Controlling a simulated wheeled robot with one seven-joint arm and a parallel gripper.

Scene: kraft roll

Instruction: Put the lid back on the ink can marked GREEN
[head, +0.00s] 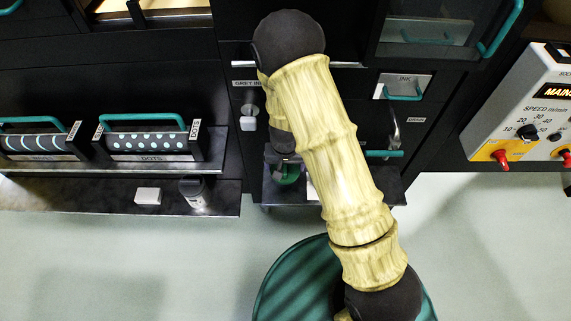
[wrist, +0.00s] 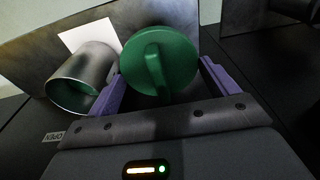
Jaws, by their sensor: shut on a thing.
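A round green lid (wrist: 170,50) with a raised bar handle sits between the purple fingers of my gripper (wrist: 160,75) in the wrist view. My gripper is shut on it. An open metal can (wrist: 97,62) with green inside its mouth is just left of the lid, which is apart from the mouth. In the head view a green piece, likely the lid (head: 288,174), shows below my gripper (head: 284,163) over the small dark shelf. The can is not clear there, and my arm covers part of the shelf. No GREEN marking is readable.
A white card (wrist: 88,36) lies behind the can. A dark cabinet with teal handles stands behind the shelf (head: 385,190). To the left, a rack holds rollers (head: 150,140), with a white block (head: 148,195) and a jar (head: 194,192) below. A control box (head: 525,100) is at right.

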